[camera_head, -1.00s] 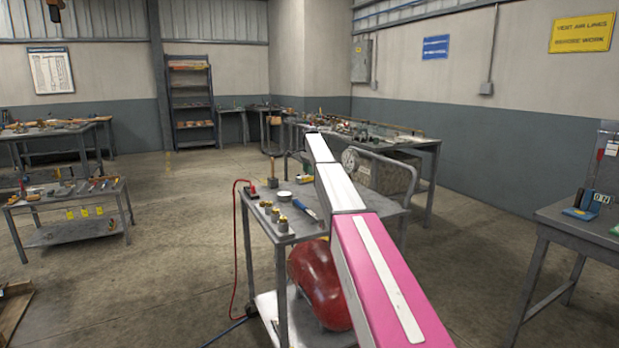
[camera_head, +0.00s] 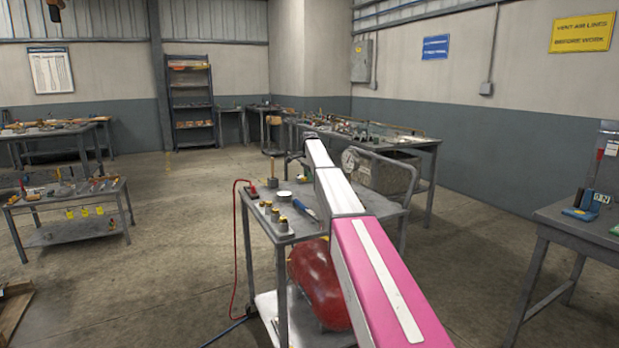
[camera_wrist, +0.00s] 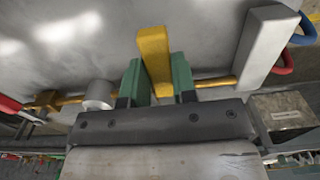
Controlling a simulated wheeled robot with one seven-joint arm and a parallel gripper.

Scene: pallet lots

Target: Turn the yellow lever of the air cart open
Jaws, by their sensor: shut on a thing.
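The yellow lever (camera_wrist: 154,60) stands upright in the wrist view, on a brass-coloured pipe. My gripper (camera_wrist: 157,80) has its two green fingers on either side of the lever and is shut on it. In the head view the air cart (camera_head: 262,220) is a grey table with a red tank (camera_head: 318,285) below its top. My arm reaches over the cart, and it hides the lever and my gripper there.
Several small brass-topped fittings (camera_head: 275,213) and a blue-handled tool (camera_head: 304,207) lie on the cart top. A red hose (camera_head: 236,250) hangs at its left side. A grey bench (camera_head: 560,225) stands at the right.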

